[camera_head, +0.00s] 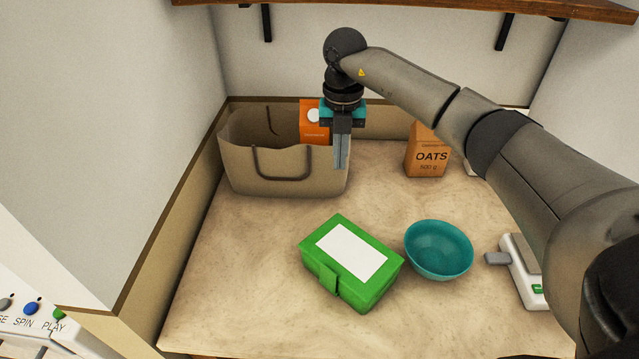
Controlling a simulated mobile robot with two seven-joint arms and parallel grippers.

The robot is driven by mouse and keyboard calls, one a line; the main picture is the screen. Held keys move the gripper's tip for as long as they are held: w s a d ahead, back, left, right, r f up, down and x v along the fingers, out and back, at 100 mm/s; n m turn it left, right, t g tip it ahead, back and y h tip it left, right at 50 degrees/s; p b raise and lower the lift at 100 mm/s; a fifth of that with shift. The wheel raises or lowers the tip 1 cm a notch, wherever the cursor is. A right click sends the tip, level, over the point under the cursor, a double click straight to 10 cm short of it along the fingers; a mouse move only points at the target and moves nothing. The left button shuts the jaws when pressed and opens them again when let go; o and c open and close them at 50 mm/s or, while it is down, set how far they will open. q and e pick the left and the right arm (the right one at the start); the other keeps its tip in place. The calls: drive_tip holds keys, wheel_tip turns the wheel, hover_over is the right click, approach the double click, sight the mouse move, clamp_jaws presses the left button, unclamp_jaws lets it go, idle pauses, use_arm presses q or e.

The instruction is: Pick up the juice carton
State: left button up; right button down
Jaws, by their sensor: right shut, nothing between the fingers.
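An orange carton (313,130) with a white round cap or spot, which looks like the juice carton, shows above the front rim of a beige bag (240,172). It appears to stand upright inside the bag, at its right end. Its lower part is hidden by the bag's front wall, and its right edge is partly hidden by my gripper. My right gripper (341,166) points straight down with its fingers shut and empty. In the picture it overlaps the bag's right end, just right of the carton; I cannot tell whether it touches the bag. My left gripper is out of view.
A green box (334,284) with a white label and a teal bowl (438,249) stand on the counter (230,290). An oats package (427,158) stands at the back right, a white scale (522,270) at the right. A wooden shelf (420,8) hangs above.

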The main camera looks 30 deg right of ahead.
drive_tip(key=f, duration=1)
drive_tip(key=shift+s+a, duration=0.2)
drive_tip(key=shift+a, duration=0.1)
drive_tip(key=shift+s+a, duration=0.4)
drive_tip(key=shift+s, duration=0.25)
drive_tip(key=shift+s+a, duration=0.4)
drive_tip(key=shift+s, duration=0.2)
